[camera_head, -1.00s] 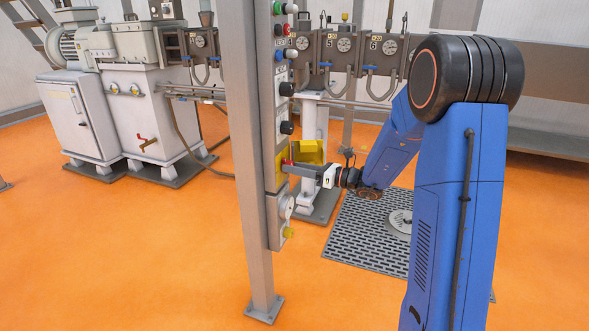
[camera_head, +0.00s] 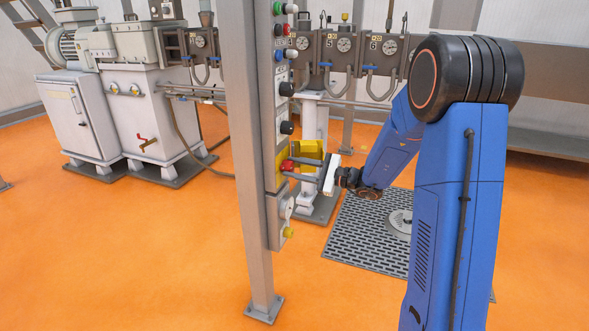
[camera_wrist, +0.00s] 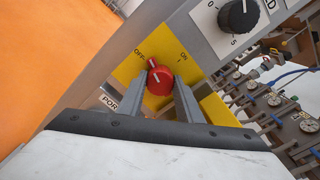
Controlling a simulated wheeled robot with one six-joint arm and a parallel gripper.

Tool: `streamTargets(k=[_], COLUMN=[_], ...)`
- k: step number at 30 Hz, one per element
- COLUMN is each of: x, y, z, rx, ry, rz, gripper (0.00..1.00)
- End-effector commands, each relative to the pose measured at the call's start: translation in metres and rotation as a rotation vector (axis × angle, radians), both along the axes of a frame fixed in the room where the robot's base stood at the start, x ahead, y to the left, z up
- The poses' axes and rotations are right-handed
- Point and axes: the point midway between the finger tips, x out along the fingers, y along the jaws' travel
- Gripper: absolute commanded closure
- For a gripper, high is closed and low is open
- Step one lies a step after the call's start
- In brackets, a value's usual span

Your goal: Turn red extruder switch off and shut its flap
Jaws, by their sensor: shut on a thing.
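The red extruder switch (camera_head: 286,165) is a round red knob on a yellow plate, low on the grey control column. In the wrist view the red switch (camera_wrist: 161,80) sits between OFF and ON labels, its pointer directed up-left towards OFF. My gripper (camera_head: 293,168) is shut on the switch, one finger on each side of it. In the wrist view my gripper's fingers (camera_wrist: 159,86) flank the knob. The yellow flap (camera_head: 309,150) stands open to the right of the switch; it also shows beside the right finger in the wrist view (camera_wrist: 218,109).
Black dials (camera_head: 287,128) and coloured buttons (camera_head: 279,30) are above the switch on the same panel. A yellow knob (camera_head: 289,232) is below. A grey post (camera_head: 250,180) stands directly left of the panel. Open orange floor lies around a grating (camera_head: 365,235).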

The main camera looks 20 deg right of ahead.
Motion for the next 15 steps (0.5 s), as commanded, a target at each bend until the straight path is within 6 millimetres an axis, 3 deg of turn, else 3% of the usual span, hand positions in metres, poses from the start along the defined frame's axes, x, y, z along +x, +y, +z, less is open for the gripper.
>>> streamTargets(k=[15], x=[-0.0004], y=[-0.0004], z=[-0.0011], rx=[-0.16], ry=[-0.216], rz=[-0.001], gripper=[0.9])
